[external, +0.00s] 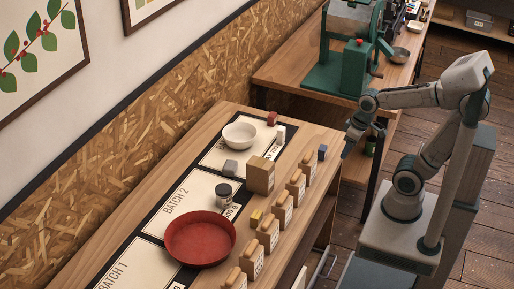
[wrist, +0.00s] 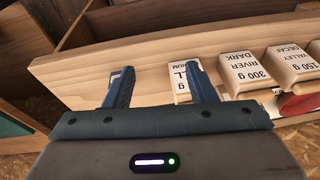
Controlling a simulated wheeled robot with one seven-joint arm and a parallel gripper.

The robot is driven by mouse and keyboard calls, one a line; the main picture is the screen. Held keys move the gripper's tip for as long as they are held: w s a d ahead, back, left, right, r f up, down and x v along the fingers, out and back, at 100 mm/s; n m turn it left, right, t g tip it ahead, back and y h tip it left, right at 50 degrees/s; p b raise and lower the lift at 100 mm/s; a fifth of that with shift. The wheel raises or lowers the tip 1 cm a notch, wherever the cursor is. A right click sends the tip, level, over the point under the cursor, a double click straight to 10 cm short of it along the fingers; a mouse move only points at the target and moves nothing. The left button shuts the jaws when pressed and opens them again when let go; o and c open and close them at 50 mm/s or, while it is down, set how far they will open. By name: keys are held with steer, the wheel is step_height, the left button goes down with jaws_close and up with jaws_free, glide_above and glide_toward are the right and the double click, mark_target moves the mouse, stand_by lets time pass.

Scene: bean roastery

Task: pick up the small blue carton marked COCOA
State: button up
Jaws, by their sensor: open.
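A small dark blue carton (external: 322,152) stands on the wooden table near its right edge, in the external view. Its marking is too small to read there. My gripper (external: 350,143) is to the right of the carton and off the table's edge, apart from it. In the wrist view my gripper (wrist: 161,85) shows two blue fingers spread apart, with no object held between them. A white label with partly hidden lettering (wrist: 181,78) shows between and behind the fingers. I cannot make out the blue carton in the wrist view.
Several tan bags stand along the table's edge (external: 297,185), including RIVER DARK (wrist: 248,72) and VALLEY DECAF (wrist: 292,62). A cardboard box (external: 261,176), grey cube (external: 231,167), white bowl (external: 240,136), jar (external: 224,192) and red pan (external: 200,240) stand further in. A green machine (external: 350,65) is behind.

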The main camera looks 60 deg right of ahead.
step_height(320, 180, up, 21)
steer(key=s+t+p, duration=0.1)
steer(key=t+p, duration=0.1)
steer(key=p, duration=1.4)
steer(key=n+g+b, duration=0.5)
steer(key=n+b, duration=1.4)
glide_above(323, 147)
step_height(323, 147, down, 19)
steer(key=shift+h, duration=0.3)
step_height(323, 147, down, 7)
steer(key=shift+s+a, duration=0.15)
steer(key=shift+f, duration=3)
steer(key=c, duration=1.1)
